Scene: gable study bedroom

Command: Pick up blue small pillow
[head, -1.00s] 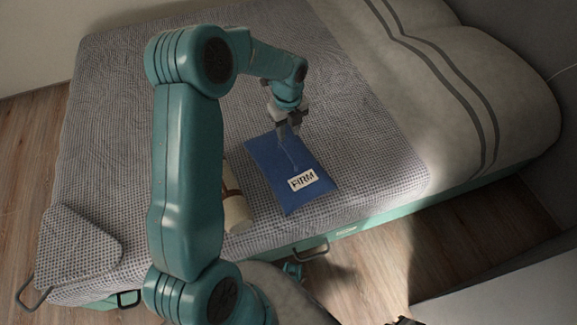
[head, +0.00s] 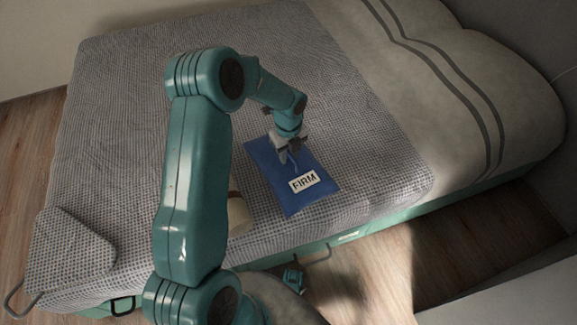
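The blue small pillow (head: 284,187) lies flat on the bed, with a white label reading "FIRM" near its front right corner. My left gripper (head: 287,157) points down over the pillow's far part, and its fingertips are at or just above the blue cloth. The fingers are small and partly hidden, so I cannot tell whether they are open or pinching cloth. The pillow still looks flat on the bed. My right gripper is not clearly in view.
The bed has a grey checked cover (head: 130,130) and a striped beige end (head: 450,90) at right. A cream bolster (head: 240,214) lies left of the pillow, partly behind my arm. Wooden floor (head: 375,270) shows in front.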

